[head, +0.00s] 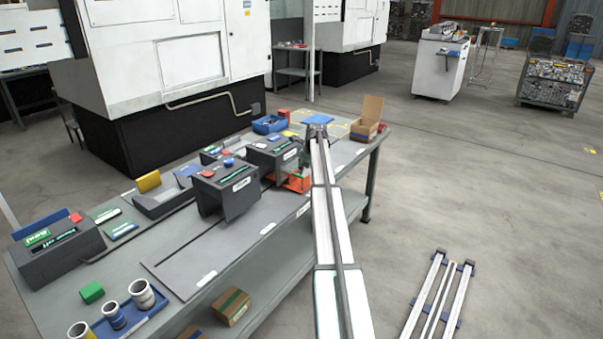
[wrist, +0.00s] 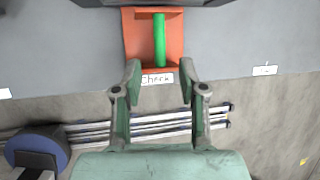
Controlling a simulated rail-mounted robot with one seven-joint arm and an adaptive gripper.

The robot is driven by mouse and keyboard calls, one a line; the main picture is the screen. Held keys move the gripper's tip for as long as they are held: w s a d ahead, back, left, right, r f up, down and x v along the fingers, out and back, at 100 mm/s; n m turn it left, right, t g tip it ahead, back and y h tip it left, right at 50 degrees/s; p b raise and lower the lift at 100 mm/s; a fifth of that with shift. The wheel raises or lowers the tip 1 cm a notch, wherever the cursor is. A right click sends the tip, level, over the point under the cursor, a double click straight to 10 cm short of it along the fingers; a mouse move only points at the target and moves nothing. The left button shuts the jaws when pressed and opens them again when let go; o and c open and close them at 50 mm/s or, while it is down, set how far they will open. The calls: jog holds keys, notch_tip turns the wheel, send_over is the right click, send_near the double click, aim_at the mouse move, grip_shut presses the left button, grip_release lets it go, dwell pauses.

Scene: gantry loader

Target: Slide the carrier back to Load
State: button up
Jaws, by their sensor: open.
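The carrier (wrist: 174,52) is an orange tray with an upright green bar-shaped handle (wrist: 160,40). In the wrist view it is at top centre, right behind a white label reading "Check" (wrist: 157,79). In the head view the orange carrier (head: 296,184) is partly hidden by my arm, at the far part of the dark slotted track (head: 225,240). My gripper (wrist: 160,82) is open and empty. Its two fingers point toward the carrier, with the handle lined up between them but beyond the tips. I cannot read which label says Load.
Dark grey housings (head: 227,190) stand behind the track, close to the carrier. White labels (head: 207,278) line the track's front. Cups on a blue tray (head: 113,317) and a green block (head: 92,292) are at the near left. A cardboard box (head: 368,120) stands at the far end.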

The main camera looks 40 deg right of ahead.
aim_at(301, 177)
jog(key=shift+p+x, duration=0.5)
jog(key=shift+x, duration=2.15)
jog(key=shift+c, duration=0.3)
grip_shut()
